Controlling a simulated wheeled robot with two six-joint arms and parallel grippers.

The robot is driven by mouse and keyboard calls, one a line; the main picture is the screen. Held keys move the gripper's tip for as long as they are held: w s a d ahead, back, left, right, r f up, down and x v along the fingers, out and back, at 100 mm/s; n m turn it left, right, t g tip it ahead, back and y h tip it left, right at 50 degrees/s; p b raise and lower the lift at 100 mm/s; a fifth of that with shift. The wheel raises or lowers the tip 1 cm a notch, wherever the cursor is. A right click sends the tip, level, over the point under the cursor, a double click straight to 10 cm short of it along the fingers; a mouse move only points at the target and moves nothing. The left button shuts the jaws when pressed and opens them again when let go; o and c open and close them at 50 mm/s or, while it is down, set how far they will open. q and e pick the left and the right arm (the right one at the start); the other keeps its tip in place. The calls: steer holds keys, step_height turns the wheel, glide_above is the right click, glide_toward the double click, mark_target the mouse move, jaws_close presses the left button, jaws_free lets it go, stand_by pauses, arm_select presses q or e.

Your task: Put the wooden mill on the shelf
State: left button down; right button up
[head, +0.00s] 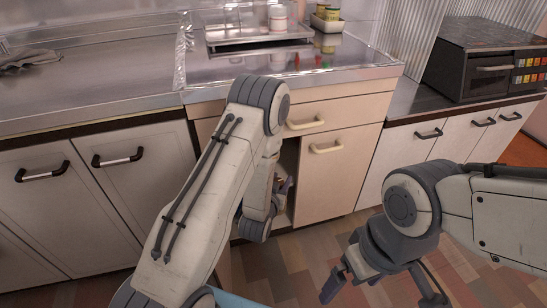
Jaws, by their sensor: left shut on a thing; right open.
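My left gripper (283,188) is by the dark cabinet opening (289,155) under the counter, mostly hidden behind my own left arm. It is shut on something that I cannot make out. I cannot pick out the wooden mill or tell which shelf is meant. My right gripper (383,292) is open and empty, pointing down over the tiled floor at the lower right, apart from the cabinets.
A metal counter (110,88) runs across the back, with a dish tray (262,42) and a small container of jars (327,22) on it. A dark oven (492,68) stands right. The floor (300,272) is clear.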

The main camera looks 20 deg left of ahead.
arm_select(q)
steer(key=w+a+b, duration=0.2)
steer(key=w+a, duration=0.2)
steer(key=w, duration=0.5)
steer(key=w+a+f+b, duration=0.1)
steer(key=w+a+b, duration=0.2)
steer(key=w, duration=0.6)
steer(key=shift+a+b, duration=0.3)
steer(key=shift+a, duration=0.55)
arm_select(e)
step_height(320, 180, down, 7)
steer(key=shift+r, duration=0.2)
arm_select(q)
steer(key=shift+w, duration=0.1)
steer(key=shift+f, duration=0.1)
steer(key=shift+c, duration=2.2)
jaws_free()
steer(key=shift+f, duration=0.1)
arm_select(e)
steer(key=shift+f, duration=0.1)
